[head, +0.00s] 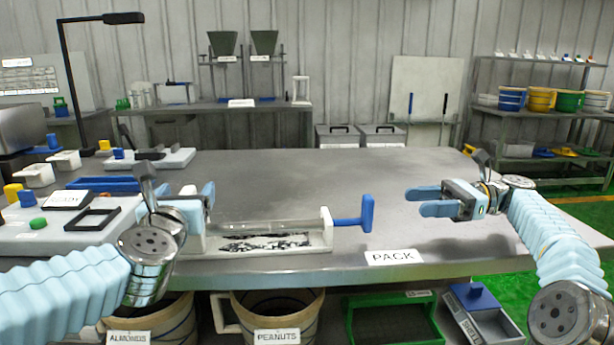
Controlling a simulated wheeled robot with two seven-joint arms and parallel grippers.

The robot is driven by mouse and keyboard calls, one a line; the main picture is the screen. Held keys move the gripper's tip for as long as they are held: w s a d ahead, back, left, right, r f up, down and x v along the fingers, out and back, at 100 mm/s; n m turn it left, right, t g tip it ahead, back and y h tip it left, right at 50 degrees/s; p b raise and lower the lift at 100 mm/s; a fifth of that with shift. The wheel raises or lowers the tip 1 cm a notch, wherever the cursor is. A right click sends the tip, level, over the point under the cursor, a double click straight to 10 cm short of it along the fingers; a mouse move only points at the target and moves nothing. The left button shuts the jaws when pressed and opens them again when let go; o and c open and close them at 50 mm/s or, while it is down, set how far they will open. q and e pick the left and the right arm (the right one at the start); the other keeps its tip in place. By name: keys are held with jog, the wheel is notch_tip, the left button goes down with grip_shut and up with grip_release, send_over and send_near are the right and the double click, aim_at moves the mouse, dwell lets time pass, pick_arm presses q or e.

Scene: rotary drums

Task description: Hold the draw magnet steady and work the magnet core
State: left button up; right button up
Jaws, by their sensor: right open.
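The draw magnet (270,243) is a long white body with a clear top, lying near the front of the grey table. Dark bits show along its front side. The blue T-handle of the magnet core (366,213) sticks out of its right end plate, with a short length of blue rod showing. My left gripper (201,207) is at the draw magnet's left end, its light blue fingers down around the white end block; the grip is partly hidden by my wrist. My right gripper (421,201) is open and empty, right of the handle and apart from it, fingers pointing left.
A PACK label (394,257) is on the table's front edge. White blocks and a panel with a black frame (92,218) crowd the table's left side. Bins (277,312) and a green crate (395,318) stand below the front edge. The table's middle and back right are clear.

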pick_arm(q)
jog(key=shift+r, duration=0.45)
dwell(0.3)
jog(key=o, duration=0.4)
jog(key=shift+o, duration=0.2)
jog(key=shift+s, duration=0.1)
